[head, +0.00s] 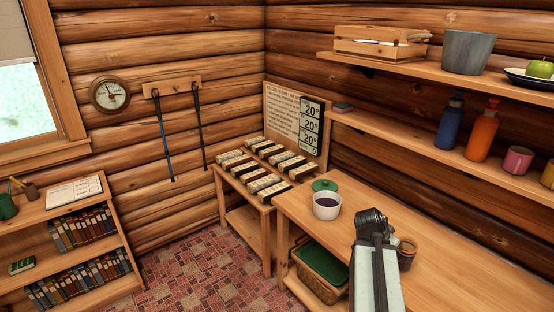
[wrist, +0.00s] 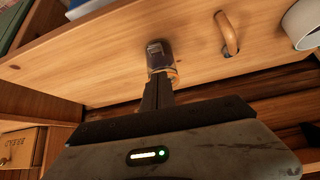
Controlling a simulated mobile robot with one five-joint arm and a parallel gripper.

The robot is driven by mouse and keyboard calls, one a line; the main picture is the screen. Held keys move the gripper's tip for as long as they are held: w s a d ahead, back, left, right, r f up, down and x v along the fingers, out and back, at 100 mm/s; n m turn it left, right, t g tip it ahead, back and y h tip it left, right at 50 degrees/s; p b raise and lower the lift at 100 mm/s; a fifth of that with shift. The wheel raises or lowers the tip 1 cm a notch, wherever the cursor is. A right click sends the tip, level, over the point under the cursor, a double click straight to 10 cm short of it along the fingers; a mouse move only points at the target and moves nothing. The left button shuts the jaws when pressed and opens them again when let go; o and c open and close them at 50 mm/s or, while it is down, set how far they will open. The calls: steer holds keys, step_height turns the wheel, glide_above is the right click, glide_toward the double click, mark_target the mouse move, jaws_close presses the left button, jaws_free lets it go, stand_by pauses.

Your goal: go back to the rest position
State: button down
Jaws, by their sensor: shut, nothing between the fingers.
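My gripper (head: 371,222) is a dark end on a pale arm, above the wooden bench (head: 455,262) in the head view. In the wrist view its dark fingers (wrist: 157,92) are together, with nothing held between them. Beyond their tips is a small dark item with a pale label and an orange edge (wrist: 161,58); I cannot tell whether it touches them. A white bowl with dark contents (head: 327,206) stands to the left of the gripper in the head view.
A dark cup with an orange rim (head: 407,250) stands close right of my arm. A green lid (head: 325,185) lies behind the bowl. Shelves (head: 440,130) with bottles run along the right wall. A low table (head: 232,176) holds several blocks. Patterned floor (head: 200,265) lies open at left.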

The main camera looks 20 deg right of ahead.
steer(key=w+a+f+n+t+y, duration=0.15)
steer(key=w+a, duration=0.35)
steer(key=a, duration=0.6)
steer(key=w+a+n+y, duration=0.1)
steer(key=w+a+n, duration=0.3)
steer(key=a, duration=0.7)
steer(key=s+a+f+n+g+y, duration=0.1)
steer(key=a+n, duration=0.3)
steer(key=a, duration=0.6)
steer(key=s+a+f+n+g+y, duration=0.2)
steer(key=s+a+f+n+y, duration=0.1)
steer(key=a, duration=0.6)
steer(key=shift+s+a+n+y, duration=0.4)
steer(key=shift+s+n+y, duration=0.25)
steer(key=shift+n, duration=0.6)
steer(key=shift+g, duration=0.25)
